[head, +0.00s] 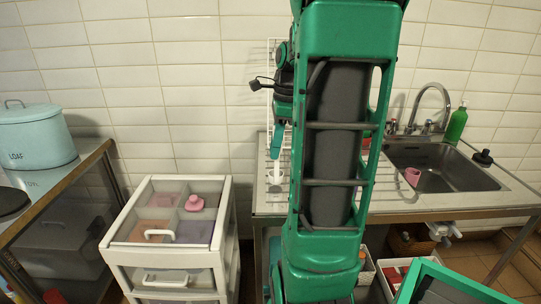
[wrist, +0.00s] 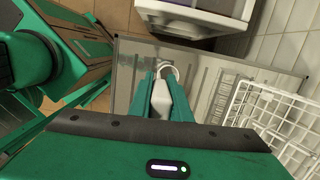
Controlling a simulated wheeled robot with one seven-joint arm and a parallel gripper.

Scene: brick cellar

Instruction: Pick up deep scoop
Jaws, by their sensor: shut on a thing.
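A white scoop-like thing (wrist: 162,100) is between the two green fingers of my gripper (wrist: 166,82) in the wrist view. A pale curved end shows just beyond the fingertips. My gripper is shut on it. In the head view my gripper (head: 277,142) points down over the left part of the sink counter, partly beside my arm. The white thing (head: 275,177) hangs below the fingertips there. I cannot tell whether it touches the counter. Much of its shape is hidden by the fingers.
The metal counter (head: 402,199) carries a sink (head: 440,172) with a pink cup (head: 412,176) at its edge. A green bottle (head: 456,126) stands behind. A white wire rack (wrist: 268,118) is close on the right in the wrist view. A white drawer unit (head: 128,248) stands left of the counter.

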